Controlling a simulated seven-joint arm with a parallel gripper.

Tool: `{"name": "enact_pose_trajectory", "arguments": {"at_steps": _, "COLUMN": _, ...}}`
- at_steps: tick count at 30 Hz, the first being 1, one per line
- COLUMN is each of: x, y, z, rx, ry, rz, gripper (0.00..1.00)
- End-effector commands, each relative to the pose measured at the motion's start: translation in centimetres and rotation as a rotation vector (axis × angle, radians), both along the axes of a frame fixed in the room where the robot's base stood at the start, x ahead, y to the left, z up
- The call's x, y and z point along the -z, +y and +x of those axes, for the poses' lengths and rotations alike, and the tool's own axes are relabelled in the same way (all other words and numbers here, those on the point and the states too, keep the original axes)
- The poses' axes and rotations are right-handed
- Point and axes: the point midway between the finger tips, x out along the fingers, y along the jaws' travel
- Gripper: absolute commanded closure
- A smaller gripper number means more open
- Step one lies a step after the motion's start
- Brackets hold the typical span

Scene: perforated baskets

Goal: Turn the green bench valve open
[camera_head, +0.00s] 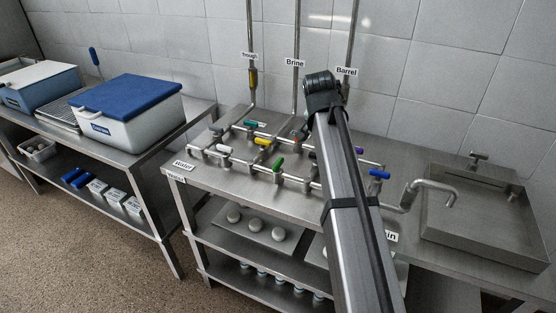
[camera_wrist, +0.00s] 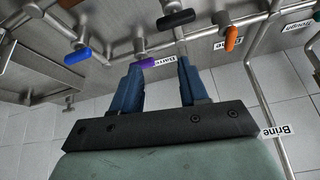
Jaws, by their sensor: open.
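In the head view a green valve handle (camera_head: 278,164) sits on the front pipe run of the bench manifold. My arm hides my gripper in that view. In the wrist view my gripper (camera_wrist: 160,65) is open, with nothing held between its two blue fingers. A purple handle (camera_wrist: 146,63) shows near the left fingertip; I cannot tell whether they touch. No green handle shows in the wrist view.
Other handles crowd the manifold: yellow (camera_head: 262,141), white (camera_head: 224,149) and blue (camera_head: 379,174). Black (camera_wrist: 175,19) and orange (camera_wrist: 231,38) handles show near my fingers. Vertical pipes (camera_head: 296,95) rise behind. A sink (camera_head: 480,220) is at right, a blue-lidded cooler (camera_head: 126,108) at left.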

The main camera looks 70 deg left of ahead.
Motion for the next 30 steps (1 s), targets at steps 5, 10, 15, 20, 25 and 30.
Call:
{"name": "enact_pose_trajectory", "arguments": {"at_steps": 5, "x": -1.6, "y": 1.3, "z": -9.0, "rx": -0.078, "ry": 0.029, "rz": -0.046, "gripper": 0.56}}
{"name": "enact_pose_trajectory", "arguments": {"at_steps": 10, "x": -2.6, "y": 1.5, "z": -14.5, "rx": -0.124, "ry": 0.047, "rz": -0.080, "gripper": 0.56}}
{"name": "enact_pose_trajectory", "arguments": {"at_steps": 15, "x": -3.0, "y": 1.4, "z": -16.8, "rx": -0.143, "ry": 0.054, "rz": -0.095, "gripper": 0.56}}
{"name": "enact_pose_trajectory", "arguments": {"at_steps": 20, "x": -2.0, "y": 1.6, "z": -16.8, "rx": -0.144, "ry": 0.056, "rz": -0.099, "gripper": 0.56}}
{"name": "enact_pose_trajectory", "arguments": {"at_steps": 25, "x": 0.3, "y": 2.3, "z": -16.0, "rx": -0.143, "ry": 0.056, "rz": -0.099, "gripper": 0.56}}
{"name": "enact_pose_trajectory", "arguments": {"at_steps": 30, "x": 3.1, "y": 3.1, "z": -15.2, "rx": -0.143, "ry": 0.056, "rz": -0.098, "gripper": 0.56}}
